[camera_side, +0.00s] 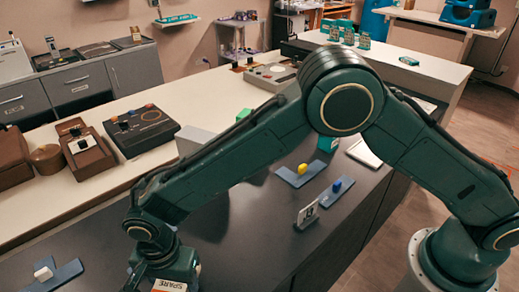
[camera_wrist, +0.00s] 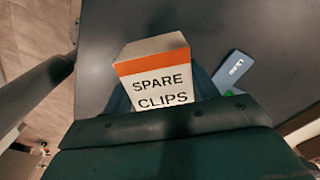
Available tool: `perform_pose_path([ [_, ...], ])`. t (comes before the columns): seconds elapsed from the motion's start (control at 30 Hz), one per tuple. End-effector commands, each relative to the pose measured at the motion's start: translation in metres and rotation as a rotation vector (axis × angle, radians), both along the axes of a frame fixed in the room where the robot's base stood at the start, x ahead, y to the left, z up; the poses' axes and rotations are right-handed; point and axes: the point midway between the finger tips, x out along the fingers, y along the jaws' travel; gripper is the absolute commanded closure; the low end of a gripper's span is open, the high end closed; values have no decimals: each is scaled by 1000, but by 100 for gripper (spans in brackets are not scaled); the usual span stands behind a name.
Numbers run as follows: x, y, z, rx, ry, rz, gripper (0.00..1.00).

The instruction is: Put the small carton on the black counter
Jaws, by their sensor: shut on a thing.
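The small carton (camera_wrist: 158,82) is white with an orange band and reads "SPARE CLIPS" in the wrist view. My gripper (camera_side: 160,272) is shut on it at the bottom of the side view, where only the carton's top edge with "SPARE" (camera_side: 170,286) shows. The black counter (camera_side: 225,245) runs across the middle and lower part of the side view. It also lies behind the carton in the wrist view (camera_wrist: 215,25). The carton's lower end is hidden, and I cannot tell whether it touches the counter.
A blue plate with a white block (camera_side: 44,273) lies at the counter's left. The counter between is clear.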

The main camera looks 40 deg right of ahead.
Motion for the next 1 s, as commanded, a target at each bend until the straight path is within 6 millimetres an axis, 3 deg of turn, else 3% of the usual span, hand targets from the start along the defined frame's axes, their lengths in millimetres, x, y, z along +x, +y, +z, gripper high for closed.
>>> perform_pose_path([
  [0.6,1,1,127,3,-4,0,69],
  [0.8,1,0,156,1,-2,0,69],
  [1.0,0,0,169,-1,-1,1,69],
])
